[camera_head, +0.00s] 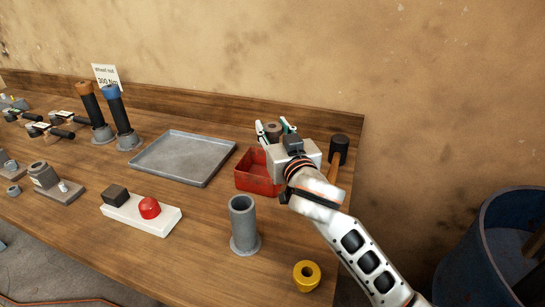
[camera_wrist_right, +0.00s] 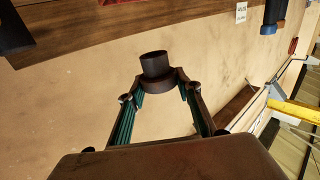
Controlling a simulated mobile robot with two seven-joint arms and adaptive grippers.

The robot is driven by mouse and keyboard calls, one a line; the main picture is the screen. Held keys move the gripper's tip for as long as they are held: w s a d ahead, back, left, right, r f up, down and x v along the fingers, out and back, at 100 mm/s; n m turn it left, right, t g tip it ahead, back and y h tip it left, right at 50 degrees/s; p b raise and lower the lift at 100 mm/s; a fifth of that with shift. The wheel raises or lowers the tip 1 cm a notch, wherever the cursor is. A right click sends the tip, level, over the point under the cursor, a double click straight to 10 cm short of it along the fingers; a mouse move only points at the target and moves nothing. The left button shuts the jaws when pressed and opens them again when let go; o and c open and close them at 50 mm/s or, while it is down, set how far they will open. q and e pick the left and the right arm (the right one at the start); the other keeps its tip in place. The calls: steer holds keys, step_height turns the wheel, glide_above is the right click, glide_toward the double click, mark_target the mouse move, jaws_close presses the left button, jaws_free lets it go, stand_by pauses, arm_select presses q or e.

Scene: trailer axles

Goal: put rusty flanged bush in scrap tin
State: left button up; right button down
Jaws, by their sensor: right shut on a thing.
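My right gripper (camera_head: 274,127) is shut on a dark brown rusty flanged bush (camera_head: 272,132). It holds the bush up at the back of a red open tin (camera_head: 258,184), which I take for the scrap tin. In the right wrist view the bush (camera_wrist_right: 155,65) sits between the fingertips, its narrower collar pointing away from the palm. The gripper body hides part of the tin's right side and inside. I cannot tell from the head view how high the bush is above the tin. My left gripper is not in view.
A grey metal tray (camera_head: 183,158) lies left of the tin. A black-headed mallet (camera_head: 339,150) lies at the right. A grey flanged tube (camera_head: 243,222) and a yellow ring (camera_head: 306,275) stand in front. A red-button box (camera_head: 142,213) is at front left.

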step_height(320, 180, down, 2)
steer(key=shift+f, duration=0.2)
arm_select(q)
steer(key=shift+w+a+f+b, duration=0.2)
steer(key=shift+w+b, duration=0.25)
steer(key=shift+b, duration=0.3)
arm_select(e)
steer(key=shift+f, duration=2.5)
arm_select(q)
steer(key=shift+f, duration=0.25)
arm_select(e)
steer(key=shift+f, duration=0.35)
arm_select(q)
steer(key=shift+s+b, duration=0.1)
steer(key=shift+b, duration=0.2)
arm_select(e)
steer(key=shift+f, duration=0.3)
